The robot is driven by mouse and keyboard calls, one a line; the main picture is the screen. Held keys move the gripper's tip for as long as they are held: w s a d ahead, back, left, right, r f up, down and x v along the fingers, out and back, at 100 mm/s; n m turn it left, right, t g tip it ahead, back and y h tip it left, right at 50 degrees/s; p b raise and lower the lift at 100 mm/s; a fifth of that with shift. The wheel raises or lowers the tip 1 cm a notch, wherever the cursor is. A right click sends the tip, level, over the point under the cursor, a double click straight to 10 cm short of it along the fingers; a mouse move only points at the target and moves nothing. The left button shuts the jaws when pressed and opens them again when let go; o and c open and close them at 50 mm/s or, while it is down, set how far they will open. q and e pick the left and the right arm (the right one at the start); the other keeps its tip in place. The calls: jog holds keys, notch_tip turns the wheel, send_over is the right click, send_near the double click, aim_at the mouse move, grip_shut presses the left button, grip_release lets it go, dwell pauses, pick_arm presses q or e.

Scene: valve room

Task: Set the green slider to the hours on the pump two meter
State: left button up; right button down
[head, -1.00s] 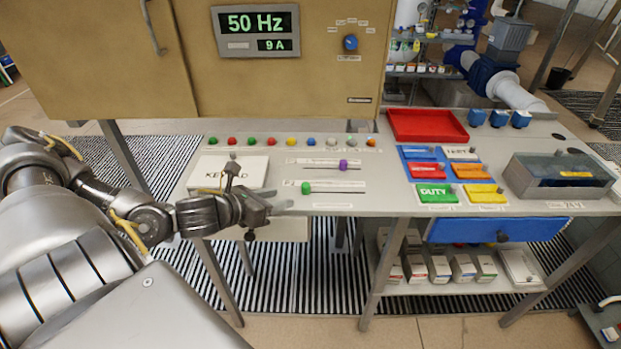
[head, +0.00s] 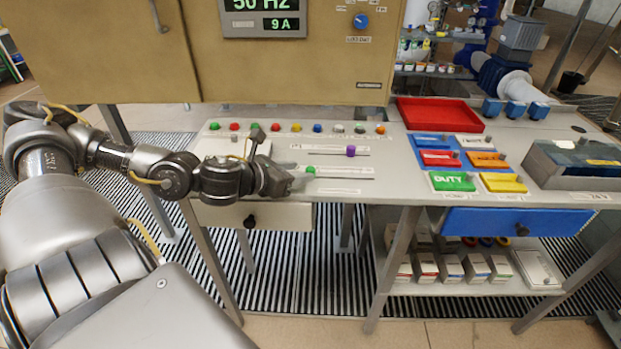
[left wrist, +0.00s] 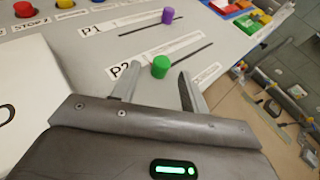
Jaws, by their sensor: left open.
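The green slider (head: 311,170) sits at the left end of its slot on the bench top. In the left wrist view the green slider (left wrist: 160,67) is a round knob beside the label P2, just beyond my fingertips and roughly between their lines. My left gripper (head: 292,178) is open and empty, close to the knob on its left side; the left wrist view also shows the gripper (left wrist: 158,82) with two spread fingers. The purple slider (head: 350,151) stands on the P1 slot behind. The meter in view (head: 261,18) shows 50 Hz and 9 A; no hours reading is visible. My right gripper is out of view.
A row of coloured buttons (head: 297,127) runs behind the sliders. A keypad box lies behind my left wrist. The bench around the slots is clear.

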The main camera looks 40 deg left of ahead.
aim_at(308, 170)
pick_arm(q)
jog(key=shift+w+r, duration=0.15)
jog(key=shift+w, duration=0.3)
jog(key=shift+w+d+p, duration=0.15)
jog(key=shift+w+p, duration=0.15)
jog(key=shift+p, duration=0.15)
jog(key=shift+p+x, duration=0.45)
jog(key=shift+x, duration=0.7)
jog(key=shift+w+f, duration=0.45)
jog(key=shift+d+f, duration=0.1)
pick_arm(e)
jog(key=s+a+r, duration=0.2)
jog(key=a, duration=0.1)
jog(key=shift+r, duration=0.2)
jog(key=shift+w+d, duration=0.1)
